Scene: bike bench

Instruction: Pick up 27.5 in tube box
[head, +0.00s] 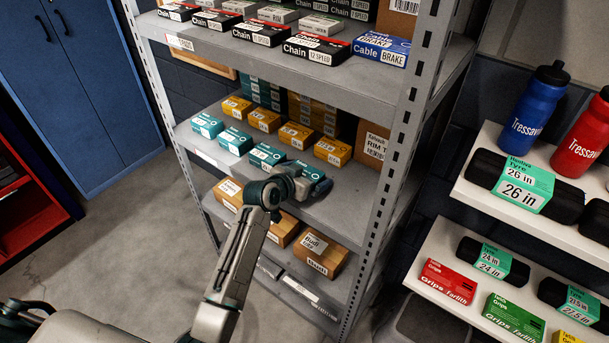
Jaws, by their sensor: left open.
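Small tube-size boxes stand in rows on the middle shelf of the grey rack: teal ones (236,140) at the front and left, and orange ones (297,134) behind and to the right. Their size labels are too small to read, so I cannot tell which is the 27.5 in box. My left gripper (303,184) is open at the front edge of this shelf. It is right at the rightmost front teal box (312,172) and partly covers it. I cannot tell whether it touches that box. My right gripper is not in view.
The rack's upper shelf (275,53) with chain and cable boxes hangs above the gripper. Brown boxes (320,255) sit on the shelf below. The rack's perforated upright (398,150) stands to the right. White shelves (530,222) with tyres and bottles are farther right.

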